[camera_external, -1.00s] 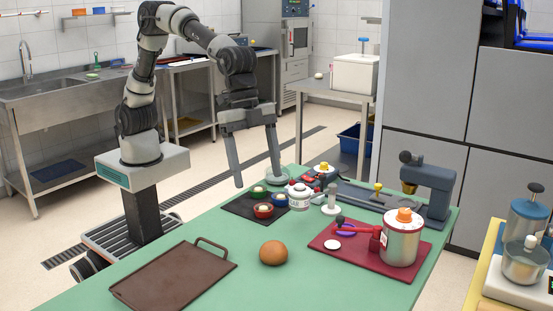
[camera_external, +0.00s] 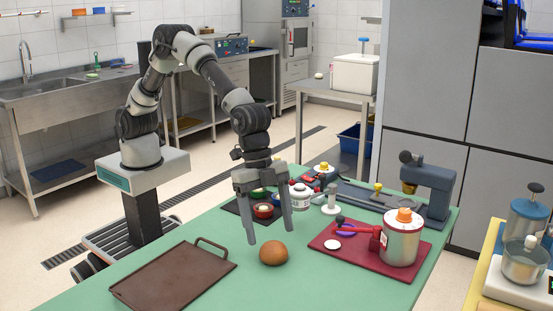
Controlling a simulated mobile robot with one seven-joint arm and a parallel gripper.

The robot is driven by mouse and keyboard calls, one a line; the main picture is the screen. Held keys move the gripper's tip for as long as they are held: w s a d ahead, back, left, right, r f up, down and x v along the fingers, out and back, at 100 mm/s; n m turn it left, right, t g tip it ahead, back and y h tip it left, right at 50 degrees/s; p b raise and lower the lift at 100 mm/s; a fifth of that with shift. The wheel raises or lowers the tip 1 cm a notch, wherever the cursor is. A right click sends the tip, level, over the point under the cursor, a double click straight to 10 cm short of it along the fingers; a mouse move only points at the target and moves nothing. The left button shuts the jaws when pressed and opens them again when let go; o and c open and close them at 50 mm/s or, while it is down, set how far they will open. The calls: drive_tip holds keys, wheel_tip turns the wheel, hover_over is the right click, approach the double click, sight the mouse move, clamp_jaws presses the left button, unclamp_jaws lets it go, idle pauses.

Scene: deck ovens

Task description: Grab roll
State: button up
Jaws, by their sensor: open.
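The roll (camera_external: 273,253) is a round brown bun on the green table, between the brown tray and the red mat. My gripper (camera_external: 269,240) points down with its two fingers spread apart and nothing between them. Its fingertips are just above and behind the roll in the picture. The roll is fully visible. I cannot tell the exact height of the fingertips over the table.
A brown tray (camera_external: 165,285) with a handle lies left of the roll. A dark red mat (camera_external: 330,243) at the right bears a metal canister (camera_external: 401,243) and a white disc (camera_external: 332,244). Small bowls and a white jar (camera_external: 300,196) stand behind my gripper. The table front is clear.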

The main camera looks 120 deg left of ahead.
sight(273, 243)
drive_tip(key=x, duration=0.3)
drive_tip(key=b+x, duration=0.1)
drive_tip(key=x, duration=0.1)
drive_tip(key=shift+s+a+f, duration=0.1)
drive_tip(key=shift+s+a, duration=0.2)
drive_tip(key=c, duration=1.1)
